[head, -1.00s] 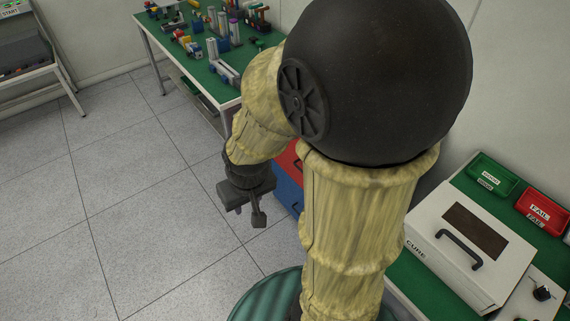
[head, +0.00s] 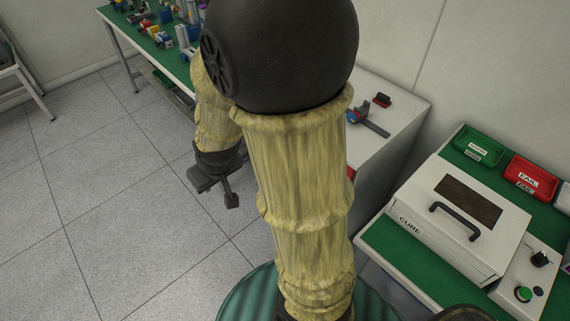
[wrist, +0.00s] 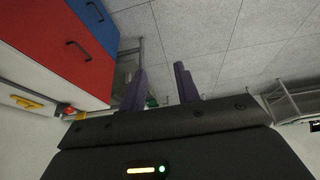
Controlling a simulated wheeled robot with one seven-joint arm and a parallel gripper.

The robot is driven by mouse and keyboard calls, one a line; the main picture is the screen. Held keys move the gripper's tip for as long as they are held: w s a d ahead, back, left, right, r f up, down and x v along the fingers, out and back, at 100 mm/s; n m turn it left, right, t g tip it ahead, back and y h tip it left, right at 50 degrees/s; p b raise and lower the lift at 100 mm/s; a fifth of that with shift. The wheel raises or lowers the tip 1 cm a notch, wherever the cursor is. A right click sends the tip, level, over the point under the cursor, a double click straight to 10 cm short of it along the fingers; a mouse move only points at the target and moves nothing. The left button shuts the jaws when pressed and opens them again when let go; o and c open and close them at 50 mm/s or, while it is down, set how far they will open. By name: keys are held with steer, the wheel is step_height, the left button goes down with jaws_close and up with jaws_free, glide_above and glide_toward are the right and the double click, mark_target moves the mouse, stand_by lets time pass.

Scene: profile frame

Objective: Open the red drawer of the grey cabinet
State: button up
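The red drawer (wrist: 45,35) shows at the upper left of the wrist view, with a dark bar handle (wrist: 78,49). It looks closed. A blue drawer (wrist: 97,22) adjoins it. My gripper (head: 217,188) hangs over the floor, left of the cabinet. In the wrist view, its two fingers (wrist: 160,84) are apart with nothing between them, and the red drawer's handle lies to their left, not touched.
A green-topped bench (head: 405,255) with a white box (head: 420,235) and trays stands at the right. Another bench (head: 138,34) stands behind. Floor (head: 110,220) at left is clear.

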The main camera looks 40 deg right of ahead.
steer(key=w+d+f+n+t+h+b, duration=0.1)
steer(key=w+d+f+t+h+b, duration=0.1)
steer(key=w+d+f+b, duration=0.45)
steer(key=w+d+f+t+h+b, duration=0.1)
steer(key=w+f+h+b, duration=0.1)
steer(key=w+f+b, duration=0.5)
steer(key=w+d+f+n+t+h+b, duration=0.1)
steer(key=w+d+f+t+b, duration=0.15)
steer(key=f+b, duration=0.5)
steer(key=d+f+n+h+b, duration=0.1)
steer(key=d+f+h+b, duration=0.5)
steer(key=f+b, duration=0.3)
steer(key=d+f+n+g+h+b, duration=0.1)
steer(key=d+f+n+h+b, duration=0.1)
steer(key=d+f+h+b, duration=0.4)
step_height(320, 180, down, 6)
steer(key=d+b, duration=0.1)
steer(key=b, duration=0.3)
steer(key=shift+s+d+n+h, duration=0.25)
steer(key=shift+s+n+h, duration=0.05)
steer(key=shift+s+h, duration=0.1)
steer(key=shift+f, duration=0.1)
steer(key=b+x, duration=0.6)
steer(key=x, duration=1.1)
steer(key=shift+w+d+b, duration=0.15)
steer(key=shift+b, duration=0.2)
